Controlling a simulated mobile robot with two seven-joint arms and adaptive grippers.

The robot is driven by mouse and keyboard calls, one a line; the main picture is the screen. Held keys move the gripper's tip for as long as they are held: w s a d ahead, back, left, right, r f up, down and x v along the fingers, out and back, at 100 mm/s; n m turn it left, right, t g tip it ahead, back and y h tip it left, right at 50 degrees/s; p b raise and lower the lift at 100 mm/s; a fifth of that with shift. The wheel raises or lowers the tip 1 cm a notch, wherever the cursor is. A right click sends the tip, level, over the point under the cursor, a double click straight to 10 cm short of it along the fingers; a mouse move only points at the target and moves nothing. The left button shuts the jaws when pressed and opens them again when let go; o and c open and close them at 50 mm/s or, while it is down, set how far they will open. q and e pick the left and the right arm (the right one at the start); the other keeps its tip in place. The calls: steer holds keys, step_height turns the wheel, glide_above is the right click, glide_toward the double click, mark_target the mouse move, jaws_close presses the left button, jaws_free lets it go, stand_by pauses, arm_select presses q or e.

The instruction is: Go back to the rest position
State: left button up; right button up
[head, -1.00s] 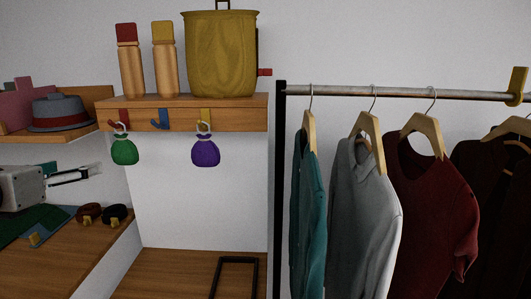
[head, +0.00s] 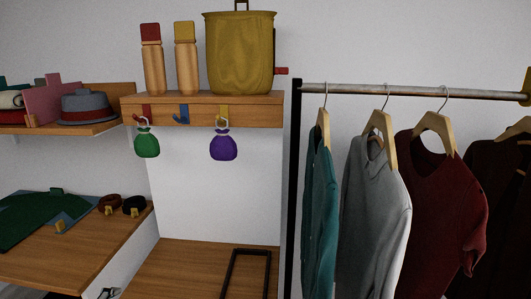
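Only a small grey piece of my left gripper (head: 108,293) seems to show, at the bottom edge of the head view, below the front edge of the wooden desk (head: 60,264). Most of it is cut off, so I cannot tell whether it is open or shut. No held thing shows there. My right gripper is not in view.
A green pouch (head: 147,146) and a purple pouch (head: 223,147) hang from hooks under the shelf (head: 200,110). A yellow bag (head: 240,55) and two bottles stand on it. A clothes rail (head: 420,92) holds several garments at right.

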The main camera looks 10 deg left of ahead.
arm_select(q)
steer(key=s+d+f+n+g, duration=0.2)
steer(key=s+d+f+n, duration=0.6)
steer(key=d, duration=0.1)
steer(key=w+d+f+n+t+h, duration=0.1)
steer(key=d+f+n+t+h, duration=0.2)
steer(key=d+f+h, duration=0.4)
steer(key=shift+w+d+f, duration=0.3)
steer(key=shift+d+f, duration=3.15)
steer(key=shift+d, duration=1.2)
